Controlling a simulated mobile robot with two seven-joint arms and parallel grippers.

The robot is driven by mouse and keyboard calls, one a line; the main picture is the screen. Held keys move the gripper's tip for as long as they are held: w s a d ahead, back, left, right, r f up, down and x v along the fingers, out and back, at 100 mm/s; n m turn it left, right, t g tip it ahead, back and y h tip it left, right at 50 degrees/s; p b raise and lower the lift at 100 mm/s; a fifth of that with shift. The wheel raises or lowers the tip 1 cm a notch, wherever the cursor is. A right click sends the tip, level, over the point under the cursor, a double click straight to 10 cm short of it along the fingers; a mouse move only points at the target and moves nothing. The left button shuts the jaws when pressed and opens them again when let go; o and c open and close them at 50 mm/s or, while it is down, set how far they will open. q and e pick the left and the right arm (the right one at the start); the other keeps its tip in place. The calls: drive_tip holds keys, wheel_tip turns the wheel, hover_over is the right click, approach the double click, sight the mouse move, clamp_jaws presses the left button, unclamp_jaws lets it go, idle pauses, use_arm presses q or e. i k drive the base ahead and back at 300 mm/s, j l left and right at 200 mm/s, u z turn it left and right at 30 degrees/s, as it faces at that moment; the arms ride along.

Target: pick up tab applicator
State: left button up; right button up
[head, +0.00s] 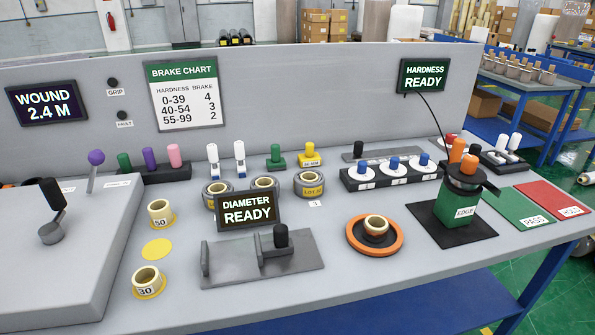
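No tool in the head view is legibly marked as the tab applicator, so I cannot tell which one it is. A yellow-handled tool (309,153) with a small unclear label stands at the back middle of the bench. A green-handled tool (275,156) stands to its left. Two white-handled tools (226,159) stand further left. Green, purple and pink handles stand in a dark rack (168,174) at the back left. Neither my left nor my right gripper shows in the view.
Several wrapped rolls (308,184) stand mid-bench, behind the diameter gauge (225,264). An orange ring (375,251) holds another roll. The green EDGE tester (462,211) stands at right, beside green PASS (519,227) and red HOLD (561,194) mats. The front right bench is clear.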

sight(500, 146)
drive_tip(key=z, duration=1.3)
drive_tip(key=u, duration=0.7)
drive_tip(key=l+u, duration=0.3)
drive_tip(key=u, duration=0.15)
drive_tip(key=l+u, duration=0.3)
drive_tip(key=u, duration=0.15)
drive_tip(key=l+u, duration=0.25)
drive_tip(key=l, duration=0.15)
drive_tip(key=k+l+u, duration=0.1)
drive_tip(key=l+u, duration=0.15)
drive_tip(key=k+l+u, duration=0.1)
drive_tip(key=l, duration=0.3)
drive_tip(key=k+l+u, duration=0.1)
drive_tip(key=l, duration=0.35)
drive_tip(key=k+l+u, duration=0.1)
drive_tip(key=l, duration=0.25)
drive_tip(key=k+l+u, duration=0.1)
drive_tip(key=k+l, duration=0.2)
drive_tip(key=l, duration=0.1)
